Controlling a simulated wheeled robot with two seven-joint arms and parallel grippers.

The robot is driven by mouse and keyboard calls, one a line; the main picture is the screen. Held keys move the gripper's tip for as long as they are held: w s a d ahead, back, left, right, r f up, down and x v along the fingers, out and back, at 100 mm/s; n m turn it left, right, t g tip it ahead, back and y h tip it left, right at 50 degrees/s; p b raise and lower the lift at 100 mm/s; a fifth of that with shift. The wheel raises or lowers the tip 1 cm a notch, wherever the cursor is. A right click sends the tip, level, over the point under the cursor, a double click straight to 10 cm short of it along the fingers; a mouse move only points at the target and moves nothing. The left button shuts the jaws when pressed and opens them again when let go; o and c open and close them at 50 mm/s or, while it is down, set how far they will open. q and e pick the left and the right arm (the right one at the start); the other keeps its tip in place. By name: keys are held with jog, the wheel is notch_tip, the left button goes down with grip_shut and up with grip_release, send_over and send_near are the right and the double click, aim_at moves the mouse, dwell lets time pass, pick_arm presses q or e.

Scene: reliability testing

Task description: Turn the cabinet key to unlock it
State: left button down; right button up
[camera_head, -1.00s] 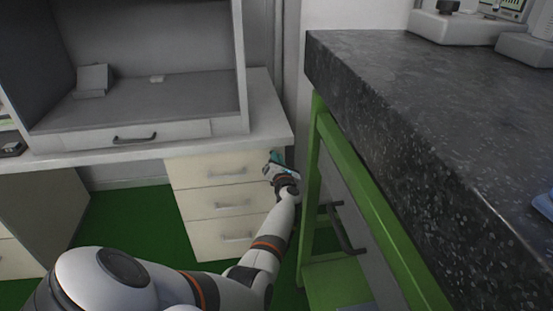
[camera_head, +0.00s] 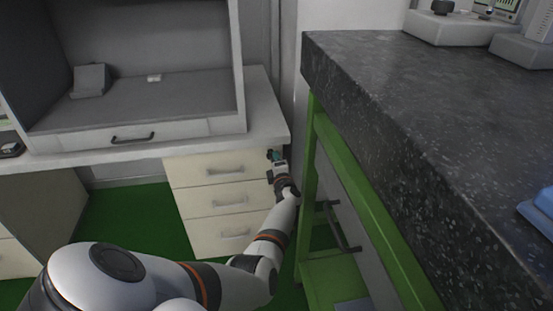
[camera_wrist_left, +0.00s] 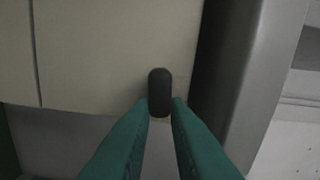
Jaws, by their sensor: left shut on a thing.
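The cream drawer cabinet (camera_head: 190,180) stands under the worktop at left of centre in the head view. My left gripper (camera_head: 275,155) is at the upper right corner of its top drawer front. In the left wrist view the key's dark rounded head (camera_wrist_left: 159,92) stands out near the edge of the cabinet front (camera_wrist_left: 110,50). The teal fingertips of my left gripper (camera_wrist_left: 160,112) are shut on the key, one on each side. The key's shaft and the lock are hidden. My right gripper is not in view.
A black speckled counter (camera_head: 430,150) on a green frame (camera_head: 355,190) stands close to the right of my left arm. The white worktop (camera_head: 265,110) overhangs the drawers. Green floor (camera_head: 130,220) is clear at left.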

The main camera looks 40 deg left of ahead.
pick_arm(q)
jog(key=shift+f+m, duration=0.1)
jog(key=shift+m, duration=0.6)
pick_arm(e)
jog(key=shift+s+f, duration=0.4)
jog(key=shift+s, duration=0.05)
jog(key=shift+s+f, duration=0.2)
pick_arm(q)
jog(key=c, duration=1.4)
grip_release()
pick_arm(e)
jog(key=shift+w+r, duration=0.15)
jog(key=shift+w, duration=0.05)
pick_arm(q)
jog(key=shift+d, duration=0.1)
